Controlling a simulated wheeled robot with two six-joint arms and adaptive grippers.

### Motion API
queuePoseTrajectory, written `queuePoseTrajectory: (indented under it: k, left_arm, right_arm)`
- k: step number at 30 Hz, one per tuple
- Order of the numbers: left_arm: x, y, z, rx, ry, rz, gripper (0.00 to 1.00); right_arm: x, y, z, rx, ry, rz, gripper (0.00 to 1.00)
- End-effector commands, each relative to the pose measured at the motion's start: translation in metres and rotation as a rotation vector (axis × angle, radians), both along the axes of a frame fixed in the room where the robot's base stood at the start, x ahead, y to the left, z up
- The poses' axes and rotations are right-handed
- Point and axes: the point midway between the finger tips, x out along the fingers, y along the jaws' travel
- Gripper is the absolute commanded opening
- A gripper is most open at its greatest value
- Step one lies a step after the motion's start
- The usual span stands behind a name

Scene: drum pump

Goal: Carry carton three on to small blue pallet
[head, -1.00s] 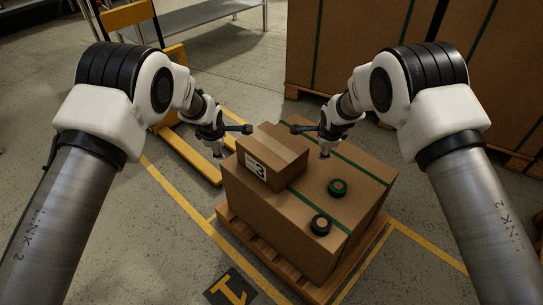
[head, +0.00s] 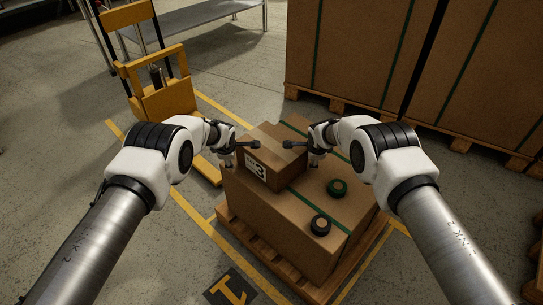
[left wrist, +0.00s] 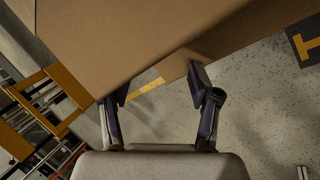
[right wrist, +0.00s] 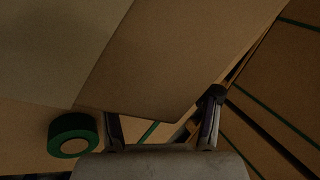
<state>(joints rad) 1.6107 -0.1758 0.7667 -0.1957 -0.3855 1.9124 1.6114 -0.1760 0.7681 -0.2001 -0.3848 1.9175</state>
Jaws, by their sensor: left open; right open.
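Carton three (head: 278,148), a small brown box with a white label reading 3, sits on top of a larger strapped carton (head: 300,220). My left gripper (head: 246,144) is at its left side and my right gripper (head: 294,144) at its right side, both near its upper edges. I cannot tell whether either touches it. In the left wrist view the open fingers (left wrist: 158,88) stand close to a brown carton face (left wrist: 130,40). In the right wrist view the open fingers (right wrist: 163,108) are beside carton three (right wrist: 185,60). The small blue pallet is not in view.
A green tape roll (head: 337,187) and a dark one (head: 320,225) lie on the large carton, which stands on a wooden pallet (head: 268,262). A yellow trolley (head: 165,100) stands at left. Tall cartons (head: 345,50) on pallets stand behind.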

Motion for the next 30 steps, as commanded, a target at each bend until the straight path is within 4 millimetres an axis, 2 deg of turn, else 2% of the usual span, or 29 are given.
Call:
queuePoseTrajectory:
  k: [3,6,14,17,24,30]
  left_arm:
    - [0.000,-0.001,0.000,0.000,0.000,0.000,0.62]
    - [0.000,-0.010,0.000,0.000,0.000,-0.001,0.62]
    - [0.000,-0.010,0.002,0.000,0.000,-0.004,0.62]
    - [-0.001,-0.011,0.011,0.000,0.000,-0.005,0.62]
    - [-0.001,-0.012,0.043,0.000,0.002,-0.007,0.62]
    - [-0.002,-0.012,0.049,0.001,0.004,-0.008,0.62]
  right_arm:
    - [0.000,0.001,0.000,0.000,0.000,0.000,0.62]
    - [0.000,0.010,0.000,0.000,-0.002,0.002,0.62]
    - [0.001,0.010,0.004,0.002,-0.004,0.002,0.62]
    - [0.001,0.011,0.013,0.003,-0.005,0.003,0.62]
    - [0.002,0.013,0.048,0.005,-0.009,0.003,0.62]
    - [0.003,0.013,0.056,0.007,-0.011,0.002,0.62]
